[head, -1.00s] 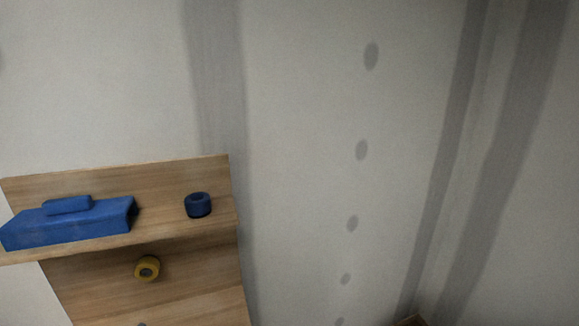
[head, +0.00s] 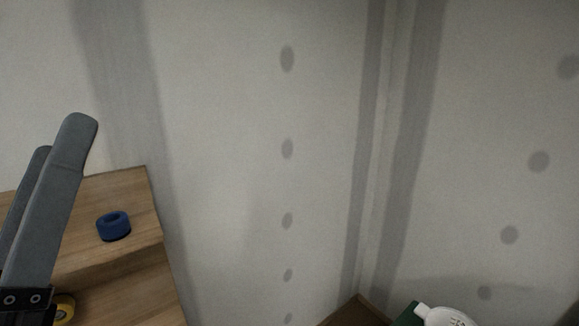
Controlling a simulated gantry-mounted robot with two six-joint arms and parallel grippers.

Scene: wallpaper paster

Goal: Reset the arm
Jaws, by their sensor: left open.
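My left gripper (head: 58,165) shows at the left edge of the head view. Its two grey fingers point up and stand apart, with nothing seen between them. It is in front of the wooden shelf unit (head: 125,190) and hides the shelf's left part. My right gripper is out of view.
A blue tape roll (head: 113,226) sits on the shelf, right of my left gripper. A yellow roll (head: 64,308) is partly hidden below. A white object (head: 446,317) and a green one (head: 408,315) show at the bottom right. The wall (head: 230,150) between is bare.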

